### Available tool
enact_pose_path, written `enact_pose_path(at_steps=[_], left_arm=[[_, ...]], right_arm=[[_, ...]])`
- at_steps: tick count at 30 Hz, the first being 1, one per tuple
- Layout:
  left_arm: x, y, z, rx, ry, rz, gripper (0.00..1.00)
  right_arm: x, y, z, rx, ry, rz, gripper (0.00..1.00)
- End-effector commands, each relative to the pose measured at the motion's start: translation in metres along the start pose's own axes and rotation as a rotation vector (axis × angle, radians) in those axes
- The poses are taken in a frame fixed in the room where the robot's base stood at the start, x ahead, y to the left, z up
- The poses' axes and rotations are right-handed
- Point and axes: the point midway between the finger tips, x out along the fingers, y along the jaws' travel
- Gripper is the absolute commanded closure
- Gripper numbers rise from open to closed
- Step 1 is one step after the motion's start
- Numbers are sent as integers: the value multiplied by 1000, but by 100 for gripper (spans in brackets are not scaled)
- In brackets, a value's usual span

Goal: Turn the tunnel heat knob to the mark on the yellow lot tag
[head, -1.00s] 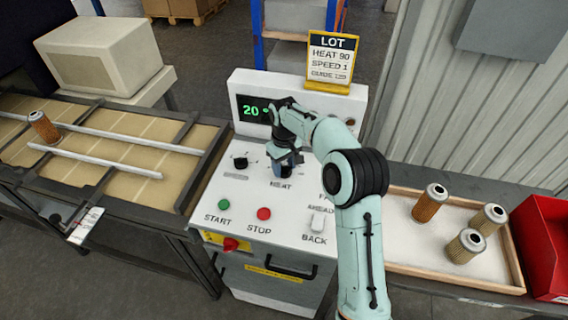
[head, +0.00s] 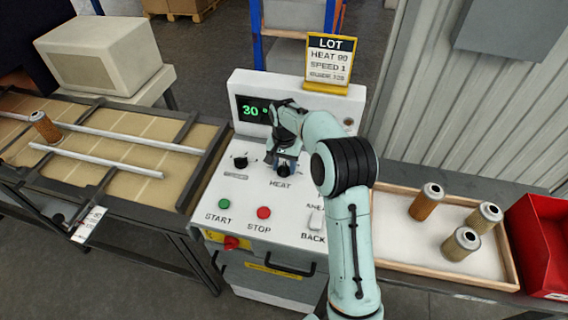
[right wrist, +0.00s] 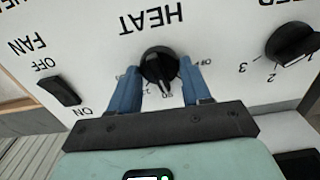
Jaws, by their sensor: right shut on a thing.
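The black heat knob (right wrist: 158,66) sits on the white control panel (head: 245,190), under the word HEAT in the upside-down right wrist view. My right gripper (right wrist: 160,80) has its two blue fingers on either side of the knob and is shut on it; in the head view it (head: 284,168) largely covers the knob. The green display (head: 253,111) reads 30. The yellow lot tag (head: 329,62) stands on top of the panel and reads HEAT 90, SPEED 1 and a blurred guide line. My left gripper is out of view.
The speed knob (right wrist: 291,42) and the fan switch (right wrist: 60,91) flank the heat knob. A green start button (head: 224,204) and red stop button (head: 264,212) are in front. A conveyor (head: 120,155) lies left, and a tray (head: 400,257) with 3 cartridges lies right.

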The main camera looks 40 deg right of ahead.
Motion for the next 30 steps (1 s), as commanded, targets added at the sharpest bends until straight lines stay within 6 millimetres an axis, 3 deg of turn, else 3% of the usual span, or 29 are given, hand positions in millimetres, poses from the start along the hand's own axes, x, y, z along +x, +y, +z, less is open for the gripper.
enact_pose_path(at_steps=[10,27,28,30], left_arm=[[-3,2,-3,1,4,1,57],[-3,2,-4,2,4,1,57],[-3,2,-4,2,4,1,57],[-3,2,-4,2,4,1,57]], right_arm=[[0,0,0,143,-1,1,82],[0,0,1,169,-1,0,82],[0,0,1,169,-1,0,42],[0,0,0,169,-1,0,26]])
